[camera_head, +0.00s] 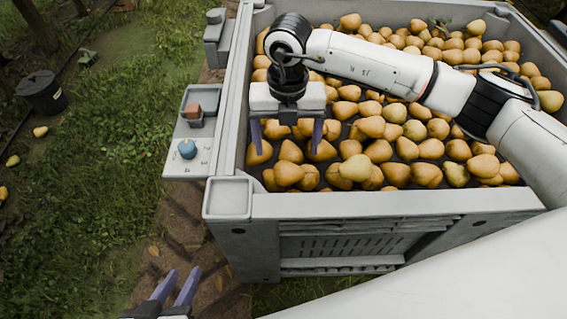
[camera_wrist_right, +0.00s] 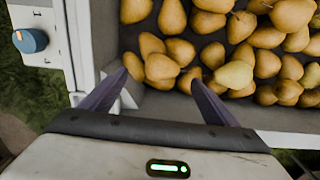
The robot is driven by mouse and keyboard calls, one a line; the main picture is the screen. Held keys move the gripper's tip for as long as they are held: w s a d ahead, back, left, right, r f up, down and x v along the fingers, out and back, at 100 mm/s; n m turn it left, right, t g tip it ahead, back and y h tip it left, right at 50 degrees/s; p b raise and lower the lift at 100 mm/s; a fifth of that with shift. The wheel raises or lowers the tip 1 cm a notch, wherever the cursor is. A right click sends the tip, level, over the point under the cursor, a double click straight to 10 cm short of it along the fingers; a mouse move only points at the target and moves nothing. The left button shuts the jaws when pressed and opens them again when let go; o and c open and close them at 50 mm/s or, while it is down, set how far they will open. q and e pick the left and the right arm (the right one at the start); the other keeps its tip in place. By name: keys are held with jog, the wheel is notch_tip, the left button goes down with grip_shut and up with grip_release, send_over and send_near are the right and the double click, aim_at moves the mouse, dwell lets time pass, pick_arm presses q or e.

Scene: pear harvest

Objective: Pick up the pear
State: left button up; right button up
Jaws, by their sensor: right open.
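Many yellow-orange pears lie piled in the large grey crate (camera_head: 360,207). My right gripper (camera_head: 287,148) is open, fingers pointing down over the crate's left front corner area. In the head view a pear (camera_head: 290,152) shows between its fingers, and another pear (camera_head: 258,153) lies by its left finger. In the right wrist view the open right gripper (camera_wrist_right: 160,80) has a pear (camera_wrist_right: 161,67) between its fingertips, with nothing gripped. A smaller pear (camera_wrist_right: 133,67) is close to the left fingertip. My left gripper (camera_head: 183,279) is open and empty, outside the crate at lower left.
A side panel with a blue knob (camera_head: 187,149) and a red block (camera_head: 193,111) adjoins the crate's left wall; the knob also shows in the wrist view (camera_wrist_right: 30,41). A black bucket (camera_head: 42,93) and a few loose pears (camera_head: 40,131) are on the grass.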

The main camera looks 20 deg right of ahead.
aim_at(290, 167)
jog(key=f, duration=0.3)
jog(key=shift+s+f+b, duration=0.25)
jog(key=shift+f+b, duration=0.1)
jog(key=shift+f, duration=0.05)
jog(key=f, duration=0.1)
jog(key=f+b, duration=0.1)
jog(key=f, duration=0.2)
jog(key=shift+s+d+f, duration=0.15)
jog(key=shift+d+f, duration=0.1)
jog(key=shift+f, duration=0.3)
pick_arm(q)
jog(key=shift+w+d+f+m+g+h, duration=0.1)
jog(key=shift+d+f+m+g+h, duration=0.3)
jog(key=shift+d+f, duration=0.55)
jog(key=shift+a+f, duration=0.1)
jog(key=shift+a, duration=0.05)
pick_arm(e)
jog(key=shift+r, duration=0.1)
jog(key=c, duration=1.2)
